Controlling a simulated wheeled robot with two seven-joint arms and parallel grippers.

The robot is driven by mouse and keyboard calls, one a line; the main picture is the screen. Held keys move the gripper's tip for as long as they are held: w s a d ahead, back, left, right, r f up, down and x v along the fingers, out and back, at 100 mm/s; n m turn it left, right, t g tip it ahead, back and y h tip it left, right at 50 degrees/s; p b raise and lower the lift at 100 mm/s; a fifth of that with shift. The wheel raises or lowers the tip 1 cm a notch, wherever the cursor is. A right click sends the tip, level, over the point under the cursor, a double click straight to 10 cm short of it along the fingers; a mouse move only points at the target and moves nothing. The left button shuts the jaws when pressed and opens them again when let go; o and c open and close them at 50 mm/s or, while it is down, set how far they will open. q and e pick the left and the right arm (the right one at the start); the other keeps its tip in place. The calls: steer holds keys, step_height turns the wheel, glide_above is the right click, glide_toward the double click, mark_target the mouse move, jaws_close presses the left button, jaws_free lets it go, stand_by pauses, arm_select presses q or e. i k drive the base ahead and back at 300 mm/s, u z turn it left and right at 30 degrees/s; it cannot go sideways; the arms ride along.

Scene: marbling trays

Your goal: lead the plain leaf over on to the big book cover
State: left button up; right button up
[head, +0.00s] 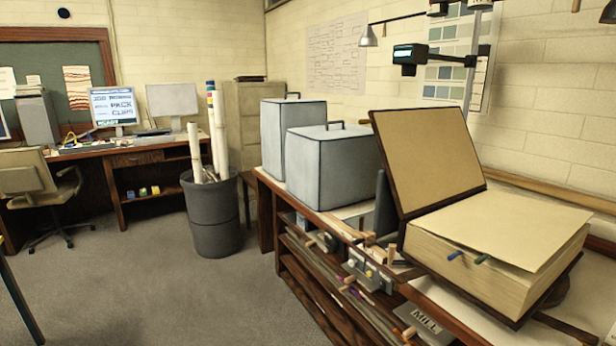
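The big book lies open on the bench at the right, its thick page block (474,272) facing me. Its big cover (430,158) stands up at the left of the block, leaning back, with a tan inner face and dark border. The plain leaf (510,222) is a blank tan sheet on top of the block. Its front edge looks slightly apart from the pages below. A blue-tipped thing (454,256) and a green-tipped thing (482,259) stick out under that edge. Neither of my grippers is in view.
Two grey boxes (333,168) (292,135) stand left of the cover on the same bench. A lamp arm (410,55) hangs above the book. Tools and a sign (425,322) sit at the bench front. A grey bin (213,215) stands on open floor.

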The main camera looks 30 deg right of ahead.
mark_target(524, 233)
steer(key=i, duration=3.55)
steer(key=z, duration=3.35)
